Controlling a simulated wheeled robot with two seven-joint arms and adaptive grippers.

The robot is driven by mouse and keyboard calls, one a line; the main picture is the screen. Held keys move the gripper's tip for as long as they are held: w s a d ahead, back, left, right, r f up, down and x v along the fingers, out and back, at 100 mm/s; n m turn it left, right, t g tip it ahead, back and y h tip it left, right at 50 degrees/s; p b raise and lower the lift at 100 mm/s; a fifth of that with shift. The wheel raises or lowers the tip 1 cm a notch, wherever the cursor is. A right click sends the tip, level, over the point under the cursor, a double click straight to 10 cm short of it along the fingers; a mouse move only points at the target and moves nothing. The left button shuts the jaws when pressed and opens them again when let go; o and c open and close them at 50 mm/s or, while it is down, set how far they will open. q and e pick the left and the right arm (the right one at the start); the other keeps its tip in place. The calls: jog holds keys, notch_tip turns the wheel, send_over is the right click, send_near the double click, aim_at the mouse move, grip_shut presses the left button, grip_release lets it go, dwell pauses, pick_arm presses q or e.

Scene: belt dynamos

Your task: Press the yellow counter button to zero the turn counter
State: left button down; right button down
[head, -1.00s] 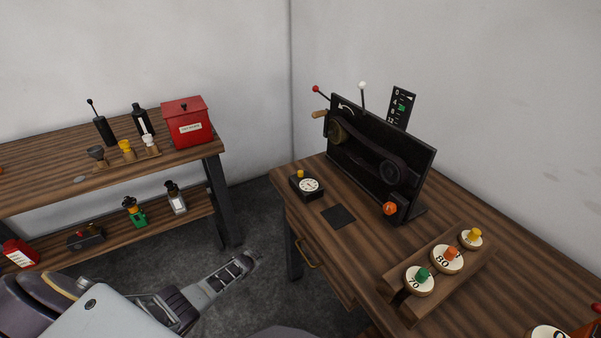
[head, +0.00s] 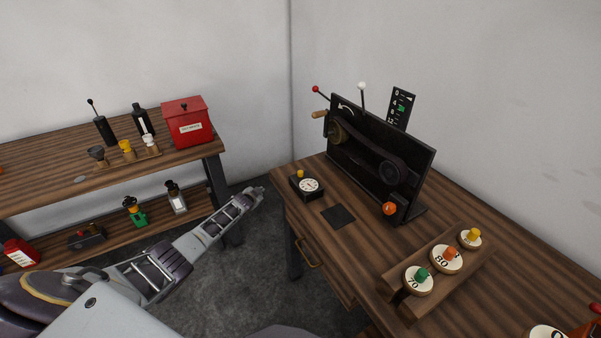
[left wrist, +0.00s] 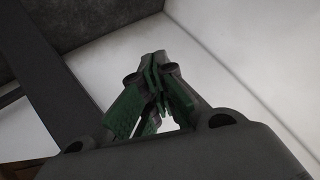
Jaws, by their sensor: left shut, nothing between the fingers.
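The turn counter (head: 308,187) is a small black box with a white round dial, near the left corner of the right-hand table. The yellow counter button (head: 300,174) stands on its top at the back. My left gripper (head: 261,190) is shut and empty, just left of the table's corner and apart from the counter. In the left wrist view the shut fingers (left wrist: 158,70) point at wall and a dark leg; counter and button do not show there. My right gripper is not in view.
The belt machine (head: 380,155) on a black upright panel stands behind the counter. A dark square pad (head: 339,216) lies in front. A wooden rack (head: 436,272) holds several knobbed discs. A shelf bench with a red box (head: 187,122) stands at left.

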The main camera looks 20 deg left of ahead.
pick_arm(q)
jog(key=w+r+m+t, duration=0.1)
jog(key=w+r, duration=0.3)
jog(key=r, duration=0.8)
jog(key=w+r+m+t, duration=0.1)
jog(key=w+r, duration=0.2)
jog(key=r, duration=0.9)
jog(key=w+r+m+t, duration=0.15)
jog(key=w+r, duration=0.25)
jog(key=r, duration=0.8)
jog(key=s+d+f+m+g+h, duration=0.1)
jog(key=s+d+m+g+h, duration=0.2)
jog(key=d+m, duration=0.7)
jog(key=s+d+f+m+g+h, duration=0.1)
jog(key=s+d+m+g+h, duration=0.2)
jog(key=s+d+m, duration=0.5)
jog(key=shift+d+f+m+h+p, duration=0.4)
jog(key=shift+d+m, duration=0.85)
jog(key=shift+m, duration=1.9)
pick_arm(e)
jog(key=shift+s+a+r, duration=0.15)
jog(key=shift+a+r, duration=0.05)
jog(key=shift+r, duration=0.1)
pick_arm(q)
jog(key=shift+r, duration=0.15)
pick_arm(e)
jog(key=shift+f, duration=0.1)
